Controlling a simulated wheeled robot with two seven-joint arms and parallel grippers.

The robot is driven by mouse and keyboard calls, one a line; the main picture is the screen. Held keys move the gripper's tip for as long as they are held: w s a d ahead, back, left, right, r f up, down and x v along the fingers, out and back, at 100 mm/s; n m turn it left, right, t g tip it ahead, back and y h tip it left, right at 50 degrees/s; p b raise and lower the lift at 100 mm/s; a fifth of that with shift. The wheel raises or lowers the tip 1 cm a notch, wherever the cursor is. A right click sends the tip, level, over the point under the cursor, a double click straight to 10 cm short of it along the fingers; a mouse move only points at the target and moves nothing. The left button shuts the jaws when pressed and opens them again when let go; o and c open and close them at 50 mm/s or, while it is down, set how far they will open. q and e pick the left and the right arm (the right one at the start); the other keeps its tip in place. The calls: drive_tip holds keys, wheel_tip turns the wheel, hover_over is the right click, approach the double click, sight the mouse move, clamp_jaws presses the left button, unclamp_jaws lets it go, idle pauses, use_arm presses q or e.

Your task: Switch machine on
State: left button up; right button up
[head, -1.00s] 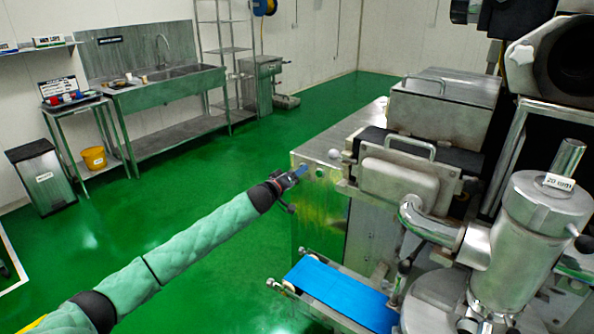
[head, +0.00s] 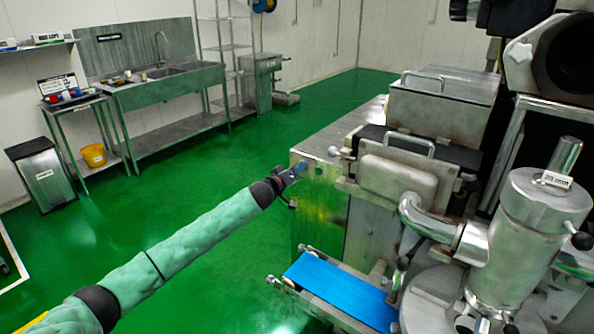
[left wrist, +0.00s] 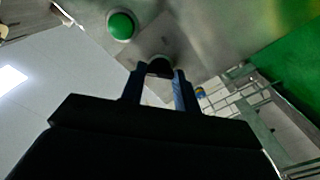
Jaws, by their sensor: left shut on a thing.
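The steel encrusting machine (head: 320,210) stands at centre right in the head view. My left gripper (head: 299,169) is at the upper part of its near left face. In the left wrist view, the fingers of my left gripper (left wrist: 159,76) are shut on a dark rounded switch knob (left wrist: 160,64) on a steel plate. A round green button (left wrist: 121,25) sits on the same metal face, up and left of the knob and apart from the fingers. In the head view the knob is hidden by the gripper. My right gripper is not in view.
A blue conveyor belt (head: 340,290) sticks out low at the machine's front. A steel hopper (head: 540,225) stands at the right. Green floor (head: 180,190) is open left of the machine. A sink bench (head: 165,95) stands along the back wall.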

use_arm(q)
drive_tip(key=shift+f+m+b, duration=0.1)
drive_tip(key=shift+m+b, duration=0.4)
drive_tip(key=shift+m, duration=8.3)
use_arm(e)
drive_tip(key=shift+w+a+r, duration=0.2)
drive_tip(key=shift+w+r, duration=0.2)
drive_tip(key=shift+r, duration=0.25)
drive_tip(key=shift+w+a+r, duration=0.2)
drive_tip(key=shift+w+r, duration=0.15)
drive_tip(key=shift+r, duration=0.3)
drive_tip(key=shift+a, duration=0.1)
